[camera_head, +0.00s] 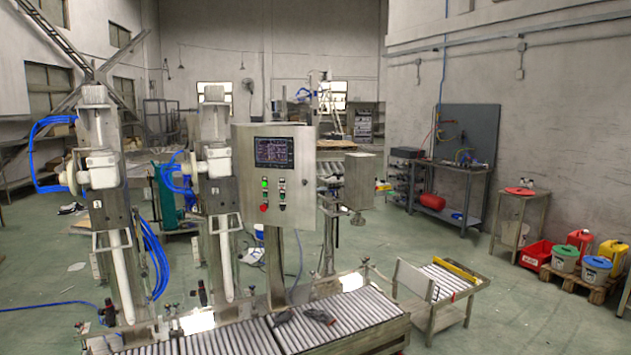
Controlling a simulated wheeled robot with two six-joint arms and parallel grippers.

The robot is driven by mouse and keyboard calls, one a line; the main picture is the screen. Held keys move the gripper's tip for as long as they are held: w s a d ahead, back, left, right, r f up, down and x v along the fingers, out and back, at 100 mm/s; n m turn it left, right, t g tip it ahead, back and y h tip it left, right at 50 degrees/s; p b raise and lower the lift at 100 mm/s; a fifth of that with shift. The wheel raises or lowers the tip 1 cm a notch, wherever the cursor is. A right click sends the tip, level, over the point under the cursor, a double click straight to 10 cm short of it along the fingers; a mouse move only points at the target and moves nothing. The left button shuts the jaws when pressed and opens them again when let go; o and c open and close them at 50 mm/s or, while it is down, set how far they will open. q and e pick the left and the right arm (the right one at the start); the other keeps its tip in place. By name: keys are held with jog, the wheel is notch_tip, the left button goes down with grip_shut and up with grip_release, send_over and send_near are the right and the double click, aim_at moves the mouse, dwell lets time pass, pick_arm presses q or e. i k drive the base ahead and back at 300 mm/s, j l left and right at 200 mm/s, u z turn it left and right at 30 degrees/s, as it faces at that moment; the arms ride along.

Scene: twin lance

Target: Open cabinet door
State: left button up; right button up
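A grey metal control cabinet (300,215) stands on a post behind the roller conveyor, near the middle of the view. Its front door (243,160) carries a dark screen (273,152), a green button (264,183), a red button (264,207) and a few small switches. The door looks closed, flush with the box. I cannot make out a handle clearly. Neither of my grippers shows in this view.
A roller conveyor (350,316) runs along the front, with small dark items (319,315) on it. Two filling machines stand left of the cabinet. A smaller grey box (359,181) stands right of it. Open floor lies toward the workbench (446,212) at right.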

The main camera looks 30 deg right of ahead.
aim_at(298, 202)
jog(key=z, duration=1.7)
jog(key=i, duration=3.1)
jog(key=u, duration=1.15)
